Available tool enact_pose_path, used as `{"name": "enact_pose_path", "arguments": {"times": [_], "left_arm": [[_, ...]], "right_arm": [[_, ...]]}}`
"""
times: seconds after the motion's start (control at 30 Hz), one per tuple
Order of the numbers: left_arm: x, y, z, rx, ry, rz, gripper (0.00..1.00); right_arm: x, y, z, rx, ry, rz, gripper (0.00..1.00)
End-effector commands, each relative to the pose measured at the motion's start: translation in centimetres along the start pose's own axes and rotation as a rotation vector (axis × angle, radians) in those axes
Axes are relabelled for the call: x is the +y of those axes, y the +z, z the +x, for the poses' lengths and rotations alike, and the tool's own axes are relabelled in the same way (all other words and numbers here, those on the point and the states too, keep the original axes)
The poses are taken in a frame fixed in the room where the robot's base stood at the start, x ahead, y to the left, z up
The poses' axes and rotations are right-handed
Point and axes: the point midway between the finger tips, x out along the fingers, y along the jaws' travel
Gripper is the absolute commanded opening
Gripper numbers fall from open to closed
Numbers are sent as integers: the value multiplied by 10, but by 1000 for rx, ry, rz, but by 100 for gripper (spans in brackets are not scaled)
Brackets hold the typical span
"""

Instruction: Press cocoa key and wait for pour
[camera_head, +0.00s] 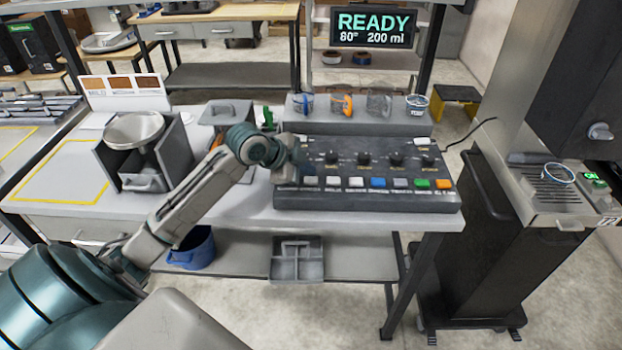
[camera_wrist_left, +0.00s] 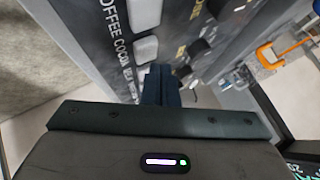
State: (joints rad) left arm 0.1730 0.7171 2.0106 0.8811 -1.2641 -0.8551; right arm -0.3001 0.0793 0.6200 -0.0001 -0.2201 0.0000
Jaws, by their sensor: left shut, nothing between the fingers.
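The grey key panel (camera_head: 367,188) lies on the table with a front row of coloured keys and several black knobs behind. In the left wrist view, the white cocoa key (camera_wrist_left: 145,48) sits beside the printed word COCOA, below the coffee key (camera_wrist_left: 143,12). My left gripper (camera_wrist_left: 162,78) is shut and empty, its dark fingertips close to the cocoa key; I cannot tell whether they touch the panel. In the head view it reaches the panel's left end. The display (camera_head: 374,29) reads READY, 80°, 200 ml. A clear cup (camera_head: 557,174) stands on the dispenser's drip tray (camera_head: 560,197).
Several cups stand on a grey shelf (camera_head: 357,124) behind the panel. A metal bowl (camera_head: 134,128) on a stand is at left. A blue bucket (camera_head: 191,249) and a grey caddy (camera_head: 298,262) are on the lower shelf. A black stand (camera_head: 478,240) supports the dispenser at right.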

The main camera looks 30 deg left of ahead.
Motion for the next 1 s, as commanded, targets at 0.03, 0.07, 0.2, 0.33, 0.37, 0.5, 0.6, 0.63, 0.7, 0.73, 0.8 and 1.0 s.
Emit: {"name": "enact_pose_path", "arguments": {"times": [0.03,0.07,0.2,0.33,0.37,0.5,0.6,0.63,0.7,0.73,0.8,1.0], "left_arm": [[2,1,2,0,1,-1,0],[2,2,2,0,1,-1,0],[3,2,4,0,0,-1,0],[3,2,3,0,0,0,0],[3,2,3,0,0,0,0],[3,3,4,0,0,0,0],[3,3,4,0,0,-1,0],[3,3,5,0,0,-1,0],[4,4,5,0,0,-1,0],[4,4,6,0,0,-1,0],[4,4,6,0,0,-1,0],[6,6,8,0,0,-1,0]], "right_arm": [[0,0,0,0,0,0,85],[0,0,0,0,1,0,85],[1,0,0,0,1,0,85],[1,0,0,0,1,-1,85],[1,0,0,0,1,-1,85],[1,0,0,0,1,0,85],[1,0,1,0,1,-1,85],[1,0,1,0,1,-1,85],[1,0,1,0,1,-1,85],[1,0,2,0,1,-1,85],[1,0,2,0,1,-1,85],[1,0,2,0,1,0,85]]}}
